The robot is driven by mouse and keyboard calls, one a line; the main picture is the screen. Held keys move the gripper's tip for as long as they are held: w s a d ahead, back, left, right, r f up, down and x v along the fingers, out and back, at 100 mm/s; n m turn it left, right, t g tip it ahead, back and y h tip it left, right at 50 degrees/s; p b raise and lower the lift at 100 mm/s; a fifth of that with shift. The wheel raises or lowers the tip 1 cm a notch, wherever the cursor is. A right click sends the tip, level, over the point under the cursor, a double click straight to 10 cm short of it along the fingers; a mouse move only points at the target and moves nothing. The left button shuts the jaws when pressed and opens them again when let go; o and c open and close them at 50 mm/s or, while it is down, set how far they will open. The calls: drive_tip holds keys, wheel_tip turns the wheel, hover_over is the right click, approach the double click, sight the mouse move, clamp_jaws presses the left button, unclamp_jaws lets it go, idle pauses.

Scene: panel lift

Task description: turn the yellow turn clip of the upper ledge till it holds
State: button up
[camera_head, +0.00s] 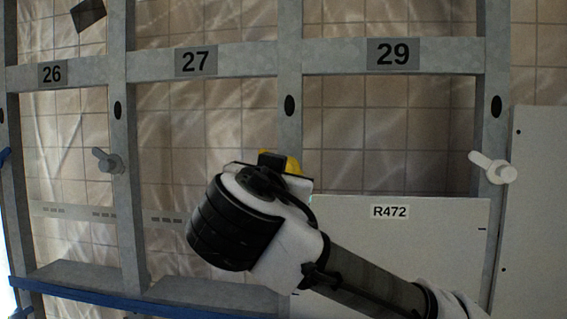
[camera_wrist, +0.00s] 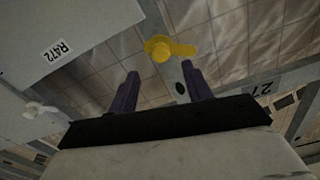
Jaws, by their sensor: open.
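The yellow turn clip (camera_wrist: 160,48) sits on the grey post (camera_wrist: 174,72) between bays 27 and 29. In the wrist view its lever points right, away from the R472 panel (camera_wrist: 70,25). In the head view only a bit of the yellow clip (camera_head: 294,164) shows behind my gripper (camera_head: 272,162). My gripper (camera_wrist: 162,84) also shows in the wrist view, with its two dark fingers apart and nothing between them. The clip lies beyond the fingertips, roughly in line with the gap, and looks untouched. I cannot make out the upper ledge.
A white clip (camera_head: 492,168) is on the right post, and a grey clip (camera_head: 108,160) is on the left post. The R472 panel (camera_head: 430,250) stands in the lower part of bay 29, partly behind my arm. A pale panel (camera_head: 540,200) stands at the far right.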

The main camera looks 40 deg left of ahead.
drive_tip(key=p+x, duration=0.1)
drive_tip(key=x, duration=0.5)
drive_tip(key=shift+p, duration=0.35)
drive_tip(key=shift+c, duration=0.3)
drive_tip(key=c, duration=0.9)
drive_tip(key=shift+f, duration=0.1)
